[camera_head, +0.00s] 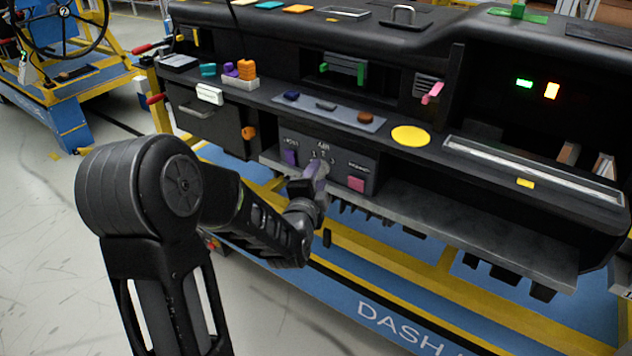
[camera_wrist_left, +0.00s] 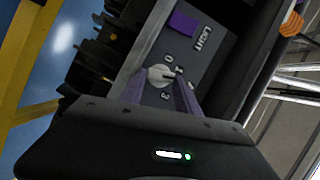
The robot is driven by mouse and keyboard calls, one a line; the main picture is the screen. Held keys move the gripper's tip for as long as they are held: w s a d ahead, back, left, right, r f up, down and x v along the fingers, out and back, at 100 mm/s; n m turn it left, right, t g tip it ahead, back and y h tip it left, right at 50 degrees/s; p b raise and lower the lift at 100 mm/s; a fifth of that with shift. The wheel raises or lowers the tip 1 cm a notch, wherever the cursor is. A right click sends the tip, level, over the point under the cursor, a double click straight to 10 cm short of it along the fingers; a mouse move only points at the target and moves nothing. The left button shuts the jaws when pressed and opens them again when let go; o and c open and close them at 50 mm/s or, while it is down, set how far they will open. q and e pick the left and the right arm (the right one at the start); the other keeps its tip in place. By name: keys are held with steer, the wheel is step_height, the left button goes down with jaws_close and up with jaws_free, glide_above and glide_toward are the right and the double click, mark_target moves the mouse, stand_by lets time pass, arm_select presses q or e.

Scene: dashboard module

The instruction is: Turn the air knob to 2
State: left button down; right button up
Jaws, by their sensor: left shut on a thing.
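The air knob (camera_wrist_left: 160,76) is a pale round dial with numerals around it, on a dark panel (camera_wrist_left: 205,62). In the wrist view it sits between the two purple-grey fingers of my left gripper (camera_wrist_left: 160,84), which is shut on it. Its pointer seems to face the side of the 1; the 2 is hard to make out, so I cannot tell the exact setting. In the head view my left gripper (camera_head: 316,172) reaches the panel under the AIR label (camera_head: 323,146) and hides the knob. My right gripper is not in view.
On the panel, a purple light button (camera_head: 290,157) is left of the knob and a pink button (camera_head: 356,184) is right. A grey ledge (camera_head: 430,225) runs below. The dashboard shelf above holds a yellow disc (camera_head: 411,136) and small coloured parts.

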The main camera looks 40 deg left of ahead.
arm_select(q)
steer(key=shift+f+m+b, duration=0.2)
steer(key=shift+m+b, duration=0.2)
steer(key=shift+m, duration=0.3)
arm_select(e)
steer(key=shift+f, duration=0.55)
arm_select(q)
steer(key=c, duration=0.9)
jaws_free()
steer(key=shift+r, duration=0.1)
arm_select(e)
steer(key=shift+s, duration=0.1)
